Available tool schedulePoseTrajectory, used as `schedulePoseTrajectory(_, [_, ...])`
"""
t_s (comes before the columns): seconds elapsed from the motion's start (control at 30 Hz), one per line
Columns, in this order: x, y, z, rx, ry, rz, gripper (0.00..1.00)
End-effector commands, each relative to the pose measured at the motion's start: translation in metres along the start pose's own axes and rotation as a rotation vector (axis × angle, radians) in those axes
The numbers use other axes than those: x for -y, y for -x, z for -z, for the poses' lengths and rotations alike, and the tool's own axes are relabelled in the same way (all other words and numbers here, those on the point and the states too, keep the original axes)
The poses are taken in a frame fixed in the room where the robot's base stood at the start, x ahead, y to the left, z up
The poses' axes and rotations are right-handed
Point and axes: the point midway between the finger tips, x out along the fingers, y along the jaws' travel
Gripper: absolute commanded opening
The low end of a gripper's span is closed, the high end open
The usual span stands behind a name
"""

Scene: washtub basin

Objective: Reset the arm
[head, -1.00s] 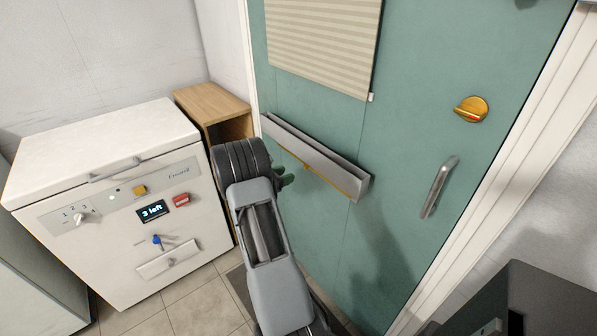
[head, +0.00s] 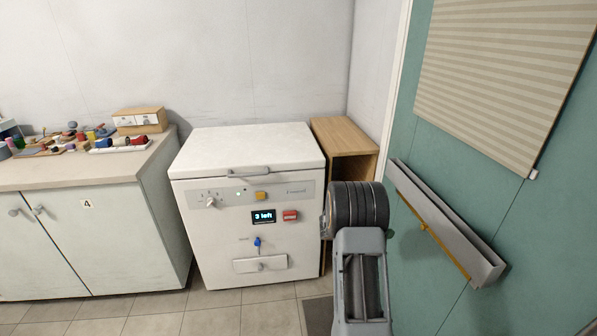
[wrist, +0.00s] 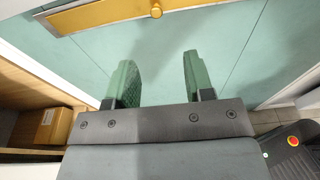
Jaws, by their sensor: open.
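My gripper (wrist: 158,85) shows in the wrist view with its two green fingers apart and nothing between them. It points toward the teal door (wrist: 218,60), below the door's tray with a brass edge (wrist: 110,12). In the head view my arm rises at the lower middle right, in front of the wooden shelf and the door (head: 440,165). The fingers are mostly hidden there behind my wrist.
A white chest appliance (head: 245,195) with a "3 left" display stands left of my arm. A wooden shelf unit (head: 345,137) is beside it. A grey tray (head: 445,225) juts from the door. A cabinet (head: 85,235) with several small items on top is at the left. A cardboard box (wrist: 55,125) sits in the shelf.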

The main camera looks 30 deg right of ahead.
Motion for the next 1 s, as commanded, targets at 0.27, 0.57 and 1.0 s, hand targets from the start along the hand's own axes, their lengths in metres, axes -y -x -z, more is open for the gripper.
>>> schedulePoseTrajectory(0.27, [0.007,0.000,0.013,-0.064,-0.092,0.032,0.48])
schedulePoseTrajectory(0.57, [0.093,0.076,0.036,-0.479,-0.558,0.424,0.48])
schedulePoseTrajectory(1.0, [0.177,0.288,-0.057,-1.182,-1.179,0.836,0.48])
